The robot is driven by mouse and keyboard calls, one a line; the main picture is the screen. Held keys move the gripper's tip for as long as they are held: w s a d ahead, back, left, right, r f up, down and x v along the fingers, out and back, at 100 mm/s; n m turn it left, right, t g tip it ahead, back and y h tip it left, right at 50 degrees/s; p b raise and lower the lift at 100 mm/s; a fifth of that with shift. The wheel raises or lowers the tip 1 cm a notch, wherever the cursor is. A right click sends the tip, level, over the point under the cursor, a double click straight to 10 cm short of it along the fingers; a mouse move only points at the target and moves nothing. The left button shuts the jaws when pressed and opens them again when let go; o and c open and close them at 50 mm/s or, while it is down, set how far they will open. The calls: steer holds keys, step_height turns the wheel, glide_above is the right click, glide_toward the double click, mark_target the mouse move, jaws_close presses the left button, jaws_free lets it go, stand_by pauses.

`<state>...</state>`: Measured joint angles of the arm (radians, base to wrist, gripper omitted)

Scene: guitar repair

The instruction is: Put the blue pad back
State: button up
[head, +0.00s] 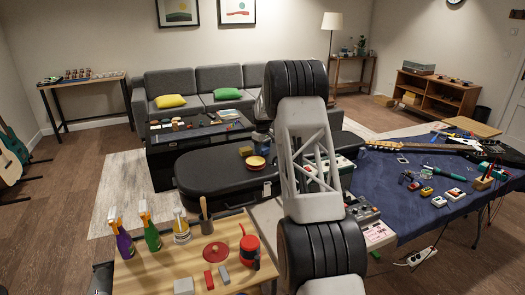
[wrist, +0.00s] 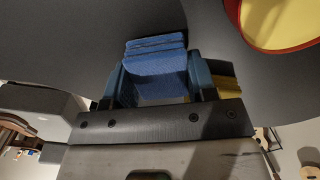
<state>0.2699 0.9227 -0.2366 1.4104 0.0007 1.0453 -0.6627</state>
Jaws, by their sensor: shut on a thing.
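The blue pad (wrist: 156,78) is between the two fingers of my gripper (wrist: 158,88) in the wrist view. The gripper is shut on it, with a finger against each side. The pad's far end shows stepped blue layers; I cannot tell whether these are one piece or several. It is over the dark top of the black case (wrist: 60,45); whether it touches the case is unclear. In the head view, my arm hides most of the gripper, and I cannot make out the blue pad.
A red-rimmed yellow bowl (wrist: 285,18) is close on the right in the wrist view. A yellow block (wrist: 228,84) lies beside the right finger. In the head view, the black case (head: 215,178) has free room on its left. A wooden bench (head: 140,270) with bottles stands in front.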

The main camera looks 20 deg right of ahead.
mark_target(263, 148)
steer(key=shift+f, duration=0.35)
steer(key=shift+f, duration=0.15)
steer(key=o, duration=1)
steer(key=shift+r, duration=6.15)
